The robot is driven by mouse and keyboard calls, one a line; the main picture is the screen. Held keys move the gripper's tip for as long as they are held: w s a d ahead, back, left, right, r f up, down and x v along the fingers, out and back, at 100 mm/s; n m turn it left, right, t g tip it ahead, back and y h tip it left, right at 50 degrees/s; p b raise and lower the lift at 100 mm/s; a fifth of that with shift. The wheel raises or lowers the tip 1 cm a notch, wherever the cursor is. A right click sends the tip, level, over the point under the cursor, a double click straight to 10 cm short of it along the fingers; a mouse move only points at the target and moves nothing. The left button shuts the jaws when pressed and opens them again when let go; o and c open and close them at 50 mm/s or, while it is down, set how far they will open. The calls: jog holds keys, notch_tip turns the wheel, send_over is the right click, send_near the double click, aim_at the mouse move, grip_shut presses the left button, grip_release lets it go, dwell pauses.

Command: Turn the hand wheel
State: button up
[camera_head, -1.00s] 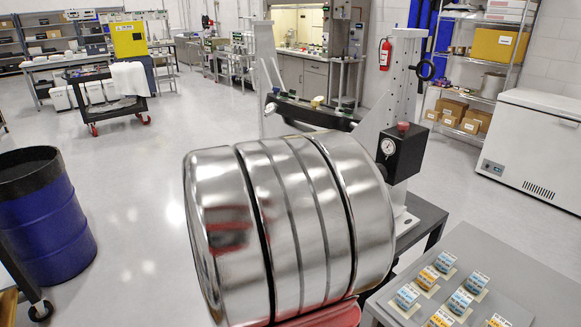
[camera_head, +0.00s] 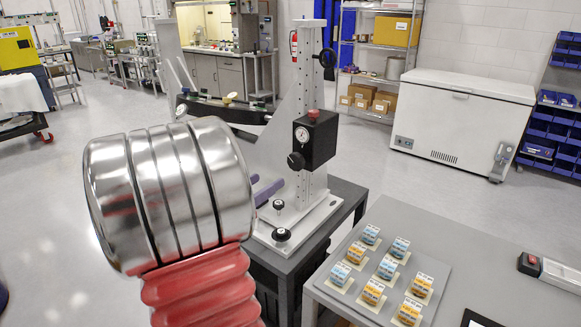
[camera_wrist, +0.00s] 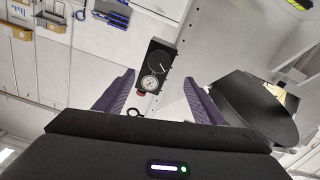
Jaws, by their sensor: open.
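The hand wheel (camera_head: 326,59) is a small black wheel on the upper right of the grey upright column (camera_head: 305,110). A small black ring (camera_wrist: 134,112) in the wrist view may be the same wheel; I cannot tell for sure. Below it, a black box (camera_head: 315,140) with a white dial, a black side knob and a red top knob is fixed to the column. My gripper (camera_head: 263,187) shows only its purple fingers, left of the column, partly hidden by my silver and red arm. In the wrist view my gripper (camera_wrist: 159,79) is open and empty, with the box (camera_wrist: 156,65) seen between its fingers.
Two black knobs (camera_head: 281,235) stand on the fixture's base plate. A grey table (camera_head: 470,250) with several small labelled blocks is at front right. A black mirror-like disc (camera_wrist: 258,105) is close right of the fingers. A white chest freezer (camera_head: 460,120) stands behind; open floor lies left.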

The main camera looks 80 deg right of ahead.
aim_at(294, 163)
jog(key=x, duration=1.2)
jog(key=shift+d, duration=0.1)
jog(key=shift+c, duration=0.2)
jog(key=c, duration=1)
